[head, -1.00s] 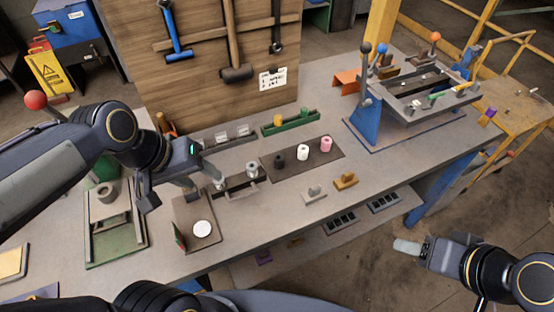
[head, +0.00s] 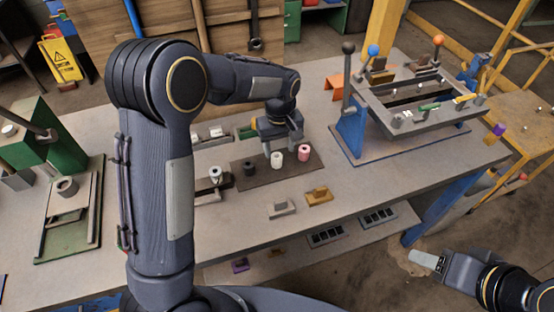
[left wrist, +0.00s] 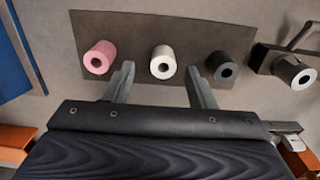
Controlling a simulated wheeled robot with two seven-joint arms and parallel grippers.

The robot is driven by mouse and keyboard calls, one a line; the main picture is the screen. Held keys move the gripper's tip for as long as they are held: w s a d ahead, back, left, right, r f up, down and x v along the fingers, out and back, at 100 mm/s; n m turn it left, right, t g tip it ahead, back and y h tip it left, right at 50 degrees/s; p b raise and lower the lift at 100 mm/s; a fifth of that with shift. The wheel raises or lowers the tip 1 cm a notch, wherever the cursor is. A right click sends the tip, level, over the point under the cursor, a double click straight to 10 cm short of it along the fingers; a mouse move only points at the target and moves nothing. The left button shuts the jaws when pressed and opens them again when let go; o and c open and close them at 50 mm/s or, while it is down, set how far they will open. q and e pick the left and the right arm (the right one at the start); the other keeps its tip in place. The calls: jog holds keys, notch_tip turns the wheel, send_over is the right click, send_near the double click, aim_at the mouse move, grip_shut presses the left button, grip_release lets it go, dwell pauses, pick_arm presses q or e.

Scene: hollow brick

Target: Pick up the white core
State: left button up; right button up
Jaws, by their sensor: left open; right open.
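The white core (head: 277,159) stands upright on a dark mat (head: 262,180), between a black core (head: 249,169) and a pink core (head: 304,153). My left gripper (head: 279,147) is open over the mat, close to the white core. In the left wrist view, the white core (left wrist: 163,62) lies between the lines of the two open fingers (left wrist: 160,70), with the pink core (left wrist: 99,57) to the left and the black core (left wrist: 222,66) to the right. Whether the fingers reach around it I cannot tell. My right gripper (head: 428,260) is open and empty, off the table's front edge.
A blue-legged frame fixture (head: 400,110) stands at the right. A green fixture (head: 75,205) is at the left. My left arm hides part of the table.

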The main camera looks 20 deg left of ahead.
aim_at(277, 155)
pick_arm(q)
jog(key=f, duration=0.3)
jog(key=f+p, duration=0.1)
jog(key=f, duration=0.1)
jog(key=shift+w+a, duration=0.25)
jog(key=shift+a, duration=0.15)
jog(key=c, duration=0.9)
jog(key=shift+c, duration=0.2)
jog(key=shift+r, duration=0.1)
